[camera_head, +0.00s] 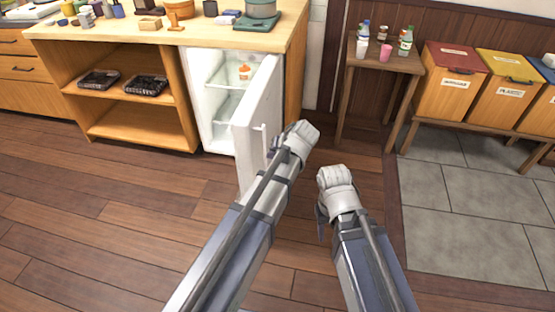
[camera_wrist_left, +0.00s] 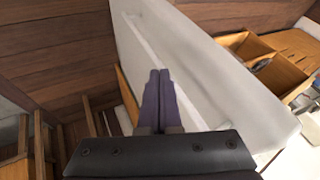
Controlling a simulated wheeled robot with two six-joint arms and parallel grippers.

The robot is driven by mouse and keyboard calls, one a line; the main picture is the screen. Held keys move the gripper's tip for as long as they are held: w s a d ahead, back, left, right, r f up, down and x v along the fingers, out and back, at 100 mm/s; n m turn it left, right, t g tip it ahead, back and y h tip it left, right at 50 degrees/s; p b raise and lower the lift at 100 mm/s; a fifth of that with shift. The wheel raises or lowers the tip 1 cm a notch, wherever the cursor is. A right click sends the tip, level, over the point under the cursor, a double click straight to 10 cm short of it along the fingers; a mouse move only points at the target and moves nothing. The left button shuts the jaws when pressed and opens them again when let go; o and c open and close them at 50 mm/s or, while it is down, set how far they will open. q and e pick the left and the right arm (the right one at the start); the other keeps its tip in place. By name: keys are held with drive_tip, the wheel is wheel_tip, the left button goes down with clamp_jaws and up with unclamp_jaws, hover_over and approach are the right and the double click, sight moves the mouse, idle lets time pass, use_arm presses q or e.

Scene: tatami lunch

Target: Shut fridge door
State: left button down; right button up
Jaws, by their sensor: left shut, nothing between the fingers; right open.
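The white fridge (camera_head: 205,95) is built into the wooden counter, and its door (camera_head: 258,110) stands open, swung out toward me. An orange-capped bottle (camera_head: 244,72) stands on a shelf inside. My left gripper (camera_head: 276,140) is at the outer side of the door, close to its vertical handle (camera_head: 264,143); its fingers are mostly hidden by the wrist. In the left wrist view the shut, empty fingers (camera_wrist_left: 157,100) lie in front of the white door (camera_wrist_left: 215,75). I cannot tell whether they touch it. My right gripper (camera_head: 321,215) is to the right, away from the door, and largely hidden by its wrist.
Open wooden shelves (camera_head: 130,100) with two dark trays are left of the fridge. A small wooden table (camera_head: 385,62) with bottles and cups and several coloured-lid bins (camera_head: 450,85) stand at right. Wooden floor in front is clear.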

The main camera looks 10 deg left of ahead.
sight(254, 157)
use_arm(q)
drive_tip(key=shift+w+a+f, duration=0.1)
drive_tip(key=shift+a+f, duration=0.1)
drive_tip(key=shift+a, duration=0.6)
drive_tip(key=shift+w+a+f, duration=0.15)
drive_tip(key=shift+a+f, duration=0.1)
drive_tip(key=shift+a, duration=0.55)
drive_tip(key=shift+w+a+f, duration=0.1)
drive_tip(key=shift+a+f, duration=0.1)
drive_tip(key=shift+a, duration=0.6)
